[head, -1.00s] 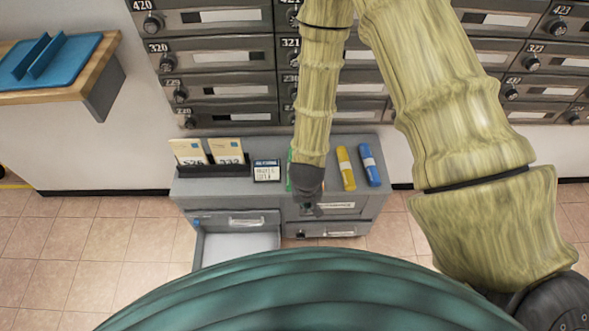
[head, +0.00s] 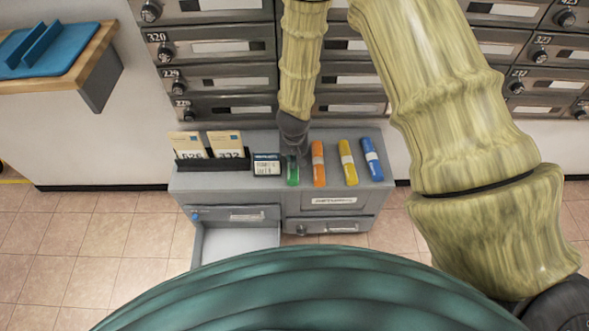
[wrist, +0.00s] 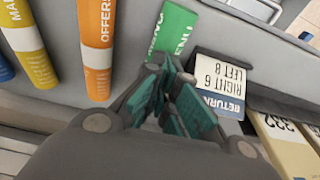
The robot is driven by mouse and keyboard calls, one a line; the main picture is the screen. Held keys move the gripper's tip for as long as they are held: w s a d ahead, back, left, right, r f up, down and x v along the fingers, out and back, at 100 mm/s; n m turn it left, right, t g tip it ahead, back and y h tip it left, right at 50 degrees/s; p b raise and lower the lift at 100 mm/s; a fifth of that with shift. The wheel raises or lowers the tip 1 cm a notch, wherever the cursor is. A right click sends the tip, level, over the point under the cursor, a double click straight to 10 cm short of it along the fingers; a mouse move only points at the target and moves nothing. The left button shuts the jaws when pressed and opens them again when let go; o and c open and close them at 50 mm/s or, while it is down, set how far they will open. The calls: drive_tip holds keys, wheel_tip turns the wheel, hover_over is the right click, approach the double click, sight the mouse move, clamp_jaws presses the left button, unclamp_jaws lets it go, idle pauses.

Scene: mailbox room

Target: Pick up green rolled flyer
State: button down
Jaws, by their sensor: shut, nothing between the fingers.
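The green rolled flyer (head: 292,172) lies on top of the grey cabinet (head: 335,191), between the small sign and the orange roll. My gripper (head: 302,155) is over the back part of the cabinet top, close to the far end of the green flyer. In the wrist view my gripper (wrist: 180,95) has its teal-padded fingers together with nothing held. Whether the fingers touch the flyer I cannot tell.
An orange roll (head: 318,164), a yellow roll (head: 347,163) and a blue roll (head: 372,159) lie to the right. A small sign (head: 266,165) and a card holder (head: 212,164) stand left. A drawer (head: 237,243) below is open. Mailboxes (head: 219,78) rise behind.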

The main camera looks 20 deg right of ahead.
drive_tip(key=shift+w+d, duration=0.2)
drive_tip(key=shift+w, duration=0.4)
drive_tip(key=shift+w+d, duration=0.15)
drive_tip(key=shift+w, duration=0.45)
drive_tip(key=shift+s+f, duration=0.1)
drive_tip(key=shift+f, duration=0.6)
drive_tip(key=shift+s+f, duration=0.1)
drive_tip(key=shift+f, duration=0.05)
drive_tip(key=shift+s, duration=0.1)
